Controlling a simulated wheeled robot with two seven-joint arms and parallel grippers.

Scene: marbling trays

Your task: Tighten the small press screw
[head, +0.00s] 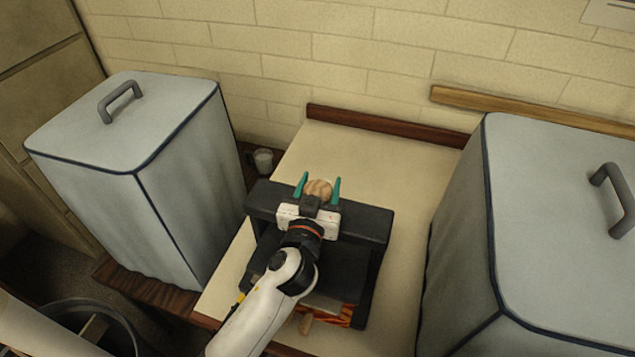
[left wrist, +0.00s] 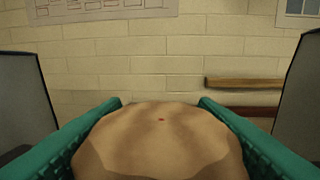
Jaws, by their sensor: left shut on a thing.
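The small press (head: 376,228) is a dark frame with a broad top bar, standing on the pale tabletop. A round wooden knob, the press screw's head (head: 318,188), shows above the top bar. My left gripper (head: 320,186) is over the press with its two teal fingers on either side of the knob, shut on it. In the left wrist view the knob (left wrist: 160,140) fills the space between the fingers and has a small red mark on top. The screw's shaft is hidden behind my gripper and arm. My right gripper is not in view.
Large grey lidded boxes with handles stand at the left (head: 180,170) and right (head: 560,230) of the press. Something orange-patterned (head: 340,314) lies low in the press. Pale tabletop (head: 385,160) is clear behind it.

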